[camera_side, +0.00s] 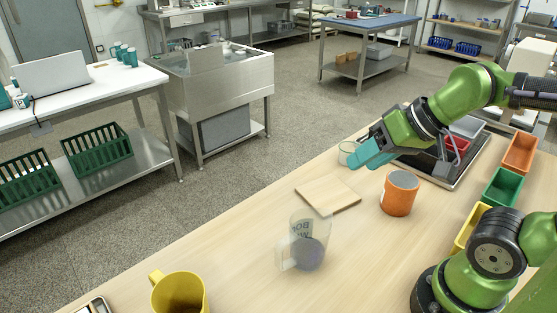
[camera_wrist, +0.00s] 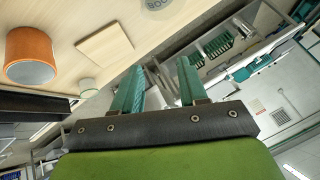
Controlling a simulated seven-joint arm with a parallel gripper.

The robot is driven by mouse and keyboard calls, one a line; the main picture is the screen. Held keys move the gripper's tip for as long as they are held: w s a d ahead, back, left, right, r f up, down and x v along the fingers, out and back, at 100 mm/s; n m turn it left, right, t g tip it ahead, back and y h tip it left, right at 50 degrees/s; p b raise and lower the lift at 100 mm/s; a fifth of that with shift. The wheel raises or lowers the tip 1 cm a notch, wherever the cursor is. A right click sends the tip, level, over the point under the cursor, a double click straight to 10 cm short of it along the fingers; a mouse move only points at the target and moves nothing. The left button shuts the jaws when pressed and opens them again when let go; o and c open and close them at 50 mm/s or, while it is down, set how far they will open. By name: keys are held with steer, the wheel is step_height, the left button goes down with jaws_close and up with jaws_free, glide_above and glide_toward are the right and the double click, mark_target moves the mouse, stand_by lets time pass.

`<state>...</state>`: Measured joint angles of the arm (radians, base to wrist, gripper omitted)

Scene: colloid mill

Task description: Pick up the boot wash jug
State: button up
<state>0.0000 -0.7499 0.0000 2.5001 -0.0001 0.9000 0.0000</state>
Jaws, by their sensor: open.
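The boot wash jug (camera_side: 309,243) is a clear, frosted jug with dark lettering and a handle on its left side. It stands upright on the wooden table, and its contents look greyish. In the wrist view only part of the jug (camera_wrist: 158,4) shows at the top edge, with some lettering. My gripper (camera_side: 357,160) is to the upper right of the jug in the side view, above the table's far edge and well apart from it. Its teal fingers (camera_wrist: 158,88) are spread with nothing between them in the wrist view.
A small pale green-rimmed cup (camera_side: 347,153) is beside the fingers. A yellow mug (camera_side: 179,293) stands front left. Coloured bins (camera_side: 503,187) line the right side.

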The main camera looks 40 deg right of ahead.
steer(key=o, duration=0.6)
steer(key=n+g+h, duration=0.2)
steer(key=n+g, duration=0.1)
steer(key=g, duration=0.4)
glide_above(285, 241)
step_height(285, 241, down, 2)
step_height(285, 241, down, 16)
steer(key=shift+f, duration=0.25)
